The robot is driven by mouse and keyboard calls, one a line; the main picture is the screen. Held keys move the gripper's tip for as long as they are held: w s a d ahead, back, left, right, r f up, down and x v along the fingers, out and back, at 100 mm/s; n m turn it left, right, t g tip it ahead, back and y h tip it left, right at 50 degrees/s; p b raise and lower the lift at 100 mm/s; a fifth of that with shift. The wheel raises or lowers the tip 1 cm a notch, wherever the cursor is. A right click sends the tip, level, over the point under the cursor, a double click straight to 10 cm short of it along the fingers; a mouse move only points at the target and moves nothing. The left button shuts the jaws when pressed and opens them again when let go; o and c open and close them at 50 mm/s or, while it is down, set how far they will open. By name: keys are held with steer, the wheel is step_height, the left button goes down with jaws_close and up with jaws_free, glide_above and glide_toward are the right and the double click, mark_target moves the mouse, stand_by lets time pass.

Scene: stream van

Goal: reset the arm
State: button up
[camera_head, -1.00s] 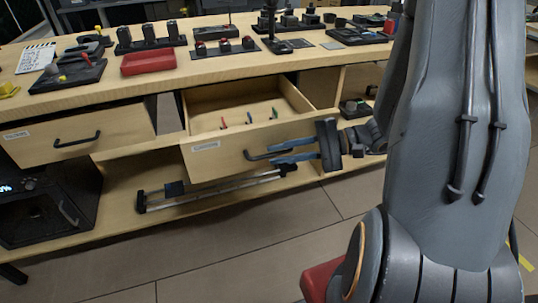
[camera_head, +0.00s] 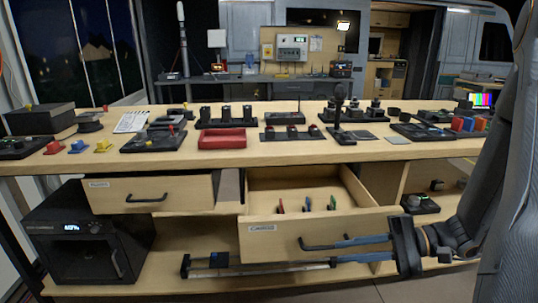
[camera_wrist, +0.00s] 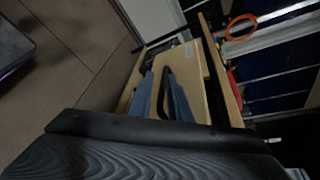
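My gripper (camera_head: 337,253) is in front of the open middle drawer (camera_head: 270,230), at the right part of its black handle (camera_head: 316,247). Its two blue fingers are apart, one above the other in the head view. In the wrist view the fingers (camera_wrist: 161,103) point at the drawer front, with the dark handle close to them. I cannot tell whether the handle lies between the fingers; they are not closed on it. My grey arm fills the right edge of the head view.
The drawer holds small red, green and blue items (camera_head: 307,206). A folded tripod (camera_head: 230,264) lies on the low shelf beside a black oven-like box (camera_head: 82,243). The bench top (camera_head: 375,152) carries a red tray (camera_head: 222,138) and several devices.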

steer(key=s+a+r+n+g+h+p, duration=0.45)
steer(key=s+a+g+h, duration=0.2)
steer(key=s, duration=0.35)
step_height(320, 180, up, 7)
steer(key=d+n+t+h+p, duration=0.2)
steer(key=n+h+p, duration=0.3)
steer(key=h, duration=0.3)
steer(key=shift+w+t+p, duration=0.15)
steer(key=shift+t+p, duration=0.15)
steer(key=shift+t, duration=0.15)
steer(key=shift+d, duration=0.2)
